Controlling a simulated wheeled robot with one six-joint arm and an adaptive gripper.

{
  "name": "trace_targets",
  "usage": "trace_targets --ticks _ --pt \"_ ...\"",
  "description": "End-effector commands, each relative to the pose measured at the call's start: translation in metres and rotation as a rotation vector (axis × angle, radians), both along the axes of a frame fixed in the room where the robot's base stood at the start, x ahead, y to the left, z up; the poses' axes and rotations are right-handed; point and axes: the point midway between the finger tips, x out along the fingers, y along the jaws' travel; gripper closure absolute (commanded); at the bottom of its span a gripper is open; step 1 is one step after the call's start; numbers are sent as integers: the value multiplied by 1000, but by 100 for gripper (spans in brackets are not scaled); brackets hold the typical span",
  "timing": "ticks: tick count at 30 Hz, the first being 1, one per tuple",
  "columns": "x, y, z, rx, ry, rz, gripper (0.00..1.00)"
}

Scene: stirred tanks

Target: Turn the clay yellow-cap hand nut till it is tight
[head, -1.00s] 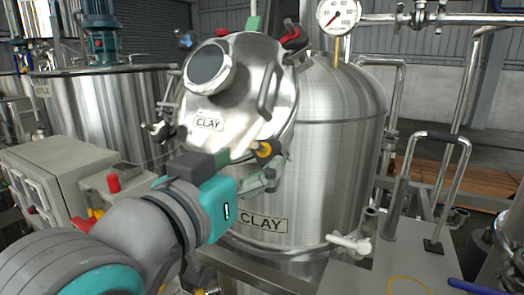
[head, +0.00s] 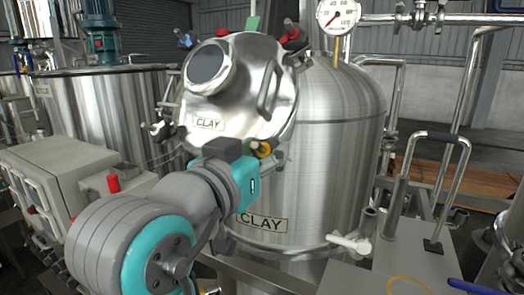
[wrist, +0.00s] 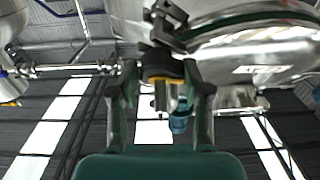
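The clay yellow-cap hand nut (head: 264,149) is at the lower right edge of the tilted steel lid marked CLAY (head: 222,100). My gripper (head: 268,163) reaches it from the lower left, and its fingers are mostly hidden in the head view. In the wrist view the dark nut with its yellow band (wrist: 165,80) lies between the two fingers of my gripper (wrist: 163,78). The fingers stand on either side of it, and narrow gaps seem to show beside the nut. I see no clear contact.
The steel CLAY tank (head: 335,130) stands behind, with a pressure gauge (head: 338,14) on top. Red-cap (head: 290,33) and blue-cap (head: 183,39) nuts sit on the lid's rim. A grey control box (head: 60,170) is at the left, and a pipe handle (head: 440,140) at the right.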

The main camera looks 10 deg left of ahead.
Motion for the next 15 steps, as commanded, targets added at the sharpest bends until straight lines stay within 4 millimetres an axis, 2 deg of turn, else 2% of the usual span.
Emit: trace_targets --ticks 6,15 --pt "0 1 0 34 -10 -23 87" --pt "1 2 0 241 -82 -159 87"
